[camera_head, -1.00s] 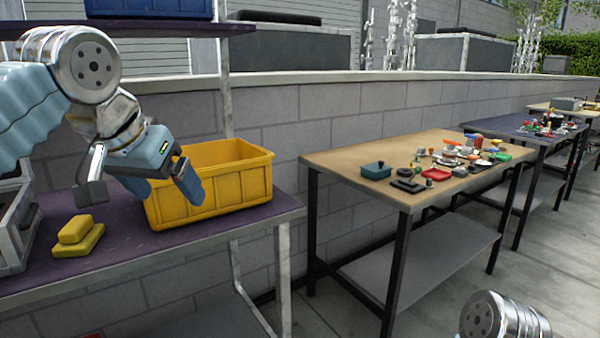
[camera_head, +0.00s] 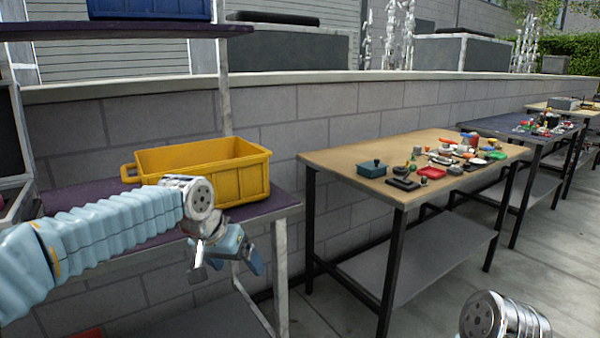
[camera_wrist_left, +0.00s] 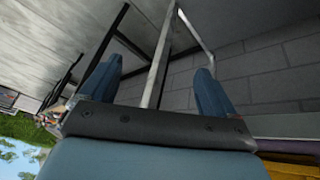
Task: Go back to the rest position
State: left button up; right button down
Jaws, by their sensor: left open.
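My left gripper (camera_head: 254,254) is in front of the purple-topped table, near its right end, below and in front of the yellow bin. In the left wrist view its two blue fingers (camera_wrist_left: 158,82) are spread apart with nothing between them. My left arm crosses the lower left of the head view. My right arm shows only as a metal joint at the bottom right edge. Its gripper is out of the picture.
The yellow bin (camera_head: 228,190) stands on the purple-topped table (camera_head: 70,197). A blue bin (camera_head: 150,9) sits on the shelf above. A wooden-topped table (camera_head: 340,160) with several small items stands to the right. Paved floor lies between.

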pick_arm(q)
jog(key=s+d+f+n+g+h, duration=0.1)
jog(key=s+d+f, duration=0.1)
jog(key=f, duration=1.3)
jog(key=s+d+f+n+g+h, duration=0.1)
jog(key=s+d+f+g, duration=0.15)
jog(key=f, duration=1.15)
jog(key=s+a+f+n, duration=0.1)
jog(key=s+f+n, duration=0.1)
jog(key=s+f, duration=1.4)
jog(key=s, duration=0.2)
jog(key=shift+s+a+f+n, duration=0.3)
jog(key=shift+g, duration=0.25)
